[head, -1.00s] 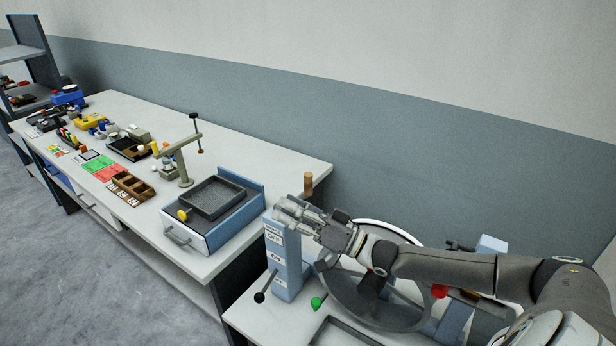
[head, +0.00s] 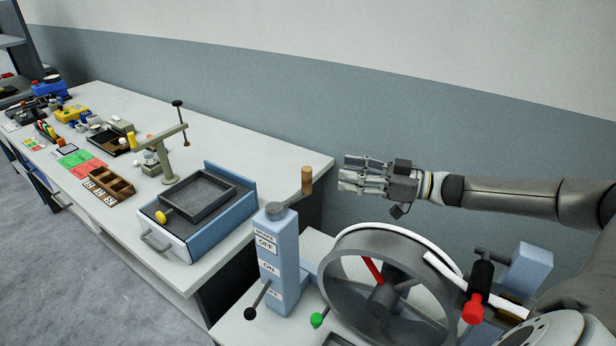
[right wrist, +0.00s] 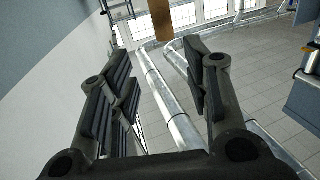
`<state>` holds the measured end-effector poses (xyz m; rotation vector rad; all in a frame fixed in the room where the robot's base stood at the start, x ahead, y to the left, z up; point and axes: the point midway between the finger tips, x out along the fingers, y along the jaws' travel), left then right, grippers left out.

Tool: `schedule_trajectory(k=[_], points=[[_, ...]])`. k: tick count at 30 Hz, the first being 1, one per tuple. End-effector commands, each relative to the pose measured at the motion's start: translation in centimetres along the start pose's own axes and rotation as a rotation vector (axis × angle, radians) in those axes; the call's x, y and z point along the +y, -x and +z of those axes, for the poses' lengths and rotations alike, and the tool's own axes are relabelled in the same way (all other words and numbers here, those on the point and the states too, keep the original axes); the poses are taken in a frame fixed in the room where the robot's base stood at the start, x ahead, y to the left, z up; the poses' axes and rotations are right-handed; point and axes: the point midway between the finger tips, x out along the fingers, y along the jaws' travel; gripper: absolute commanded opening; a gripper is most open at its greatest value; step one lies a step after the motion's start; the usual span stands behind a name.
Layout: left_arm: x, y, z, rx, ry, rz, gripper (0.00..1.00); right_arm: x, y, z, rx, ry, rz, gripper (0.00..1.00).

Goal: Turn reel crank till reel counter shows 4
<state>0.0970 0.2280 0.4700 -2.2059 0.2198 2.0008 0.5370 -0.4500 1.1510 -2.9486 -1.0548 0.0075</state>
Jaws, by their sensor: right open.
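The reel is a large grey wheel (head: 340,300) with a white rim and a red spoke, on the near bench. A brown piece (right wrist: 160,18) also shows beyond the fingers in the right wrist view. My right gripper (head: 350,174) is open and empty above and behind the wheel. Its fingers point left toward the brown cylinder, apart from it in the picture. I cannot make out a counter reading. My left gripper is out of view.
A blue post (head: 278,240) labelled OFF and ON stands left of the wheel, with a black-ball lever (head: 250,313) and a green knob (head: 317,320) nearby. A red-ended black handle (head: 475,305) is at right. The far bench (head: 235,140) carries a blue drawer unit (head: 215,235).

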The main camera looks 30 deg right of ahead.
Motion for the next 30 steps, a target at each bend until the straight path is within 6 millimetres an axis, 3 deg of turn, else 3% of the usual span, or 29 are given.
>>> schedule_trajectory(k=[2,8,13,24,30], points=[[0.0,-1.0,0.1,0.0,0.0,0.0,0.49,0.0,0.1,0.9,-0.001,0.004,-0.001,0.44],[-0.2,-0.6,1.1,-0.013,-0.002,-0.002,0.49,0.0,-0.6,0.7,0.002,0.004,-0.002,0.44],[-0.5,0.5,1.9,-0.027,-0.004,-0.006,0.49,0.0,-2.9,0.4,0.006,0.003,-0.002,0.44],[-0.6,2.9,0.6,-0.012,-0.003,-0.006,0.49,0.0,-8.8,0.5,0.004,0.003,-0.001,0.44],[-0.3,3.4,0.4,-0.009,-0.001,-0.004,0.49,0.0,-10.4,0.8,0.001,0.004,0.0,0.44]])
